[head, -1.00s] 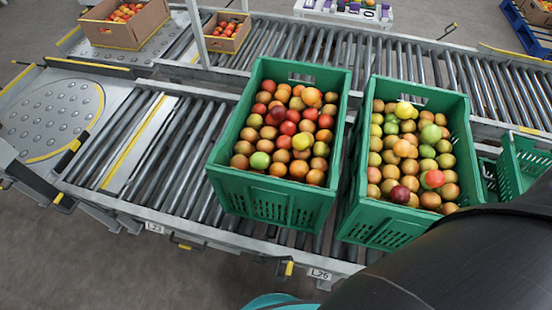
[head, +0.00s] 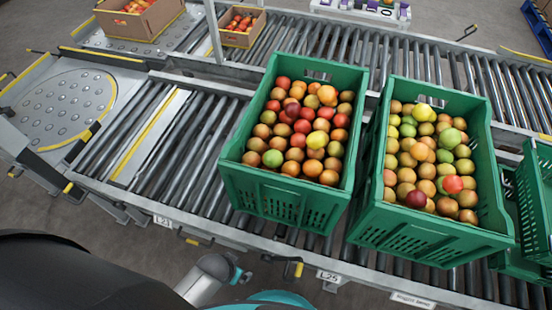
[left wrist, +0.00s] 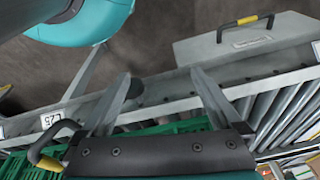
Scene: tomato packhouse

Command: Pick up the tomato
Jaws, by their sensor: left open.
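Many tomatoes fill two green crates in the head view. The left crate (head: 262,187) holds mostly red and orange tomatoes (head: 300,126), with a few green or yellow ones. The right crate (head: 385,222) holds orange, brownish and green tomatoes (head: 420,151), with a dark red one (head: 415,199) near its front. Nothing marks out one single tomato. My left gripper (left wrist: 160,74) is open and empty in the left wrist view, its fingers over the conveyor's edge rail beside green crate mesh (left wrist: 185,126). No tomato is between its fingers. My right gripper is out of view.
The crates stand side by side on a roller conveyor (head: 185,150) with a metal edge rail. Another green crate (head: 538,190) is at the far right. Cardboard boxes of tomatoes (head: 155,22) (head: 242,42) stand behind. The rollers left of the crates are clear.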

